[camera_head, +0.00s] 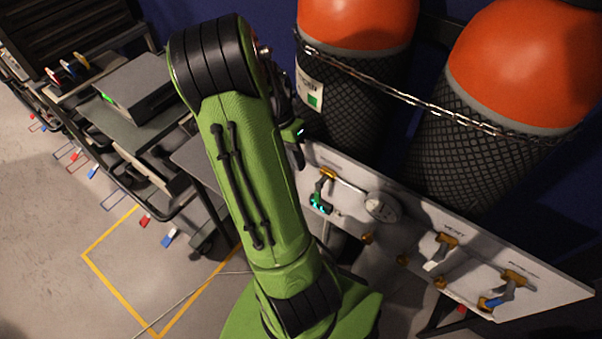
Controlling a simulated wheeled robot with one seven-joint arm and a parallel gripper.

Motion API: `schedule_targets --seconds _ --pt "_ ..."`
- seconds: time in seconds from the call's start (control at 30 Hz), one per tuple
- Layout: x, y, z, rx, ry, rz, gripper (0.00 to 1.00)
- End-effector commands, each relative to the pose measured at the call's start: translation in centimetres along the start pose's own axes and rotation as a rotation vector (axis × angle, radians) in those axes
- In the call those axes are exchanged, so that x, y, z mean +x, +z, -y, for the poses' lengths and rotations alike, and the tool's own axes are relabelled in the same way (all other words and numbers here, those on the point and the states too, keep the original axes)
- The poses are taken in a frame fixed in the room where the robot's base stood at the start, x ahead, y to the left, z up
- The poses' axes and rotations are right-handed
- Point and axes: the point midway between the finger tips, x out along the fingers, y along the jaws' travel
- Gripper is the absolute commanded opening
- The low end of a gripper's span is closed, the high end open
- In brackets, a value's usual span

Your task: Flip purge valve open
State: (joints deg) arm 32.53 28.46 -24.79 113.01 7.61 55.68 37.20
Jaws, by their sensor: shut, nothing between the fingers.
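A pale valve panel (375,173) slants across the right half. It carries a valve with a teal-green handle (320,203) at its left end. A valve with a white handle (436,260) sits under a label that looks like "VENT". A valve with a blue-tipped handle (490,302) is near the right end. The other labels are too small to read, so I cannot tell which is the purge valve. My gripper (298,157) is dark and partly hidden behind my green arm. It appears shut and empty, above the panel's left end, apart from the handles.
Two orange-topped cylinders in black netting (350,100) (490,130) stand behind the panel, with a chain (400,90) across them. A round gauge (382,207) is on the panel. A cart with a grey box (145,85) stands at the left.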

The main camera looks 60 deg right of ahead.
Motion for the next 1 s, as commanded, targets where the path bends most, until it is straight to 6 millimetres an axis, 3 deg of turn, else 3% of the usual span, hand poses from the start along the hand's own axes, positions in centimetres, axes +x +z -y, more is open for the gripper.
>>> schedule_targets --seconds 0.2,0.4,1.0 --pt "5.0 0.1 0.1 0.001 0.004 0.004 0.00" --pt "8.3 0.1 0.1 0.000 0.002 0.002 0.00" --pt "9.1 0.1 0.0 -0.002 0.015 0.000 0.00"
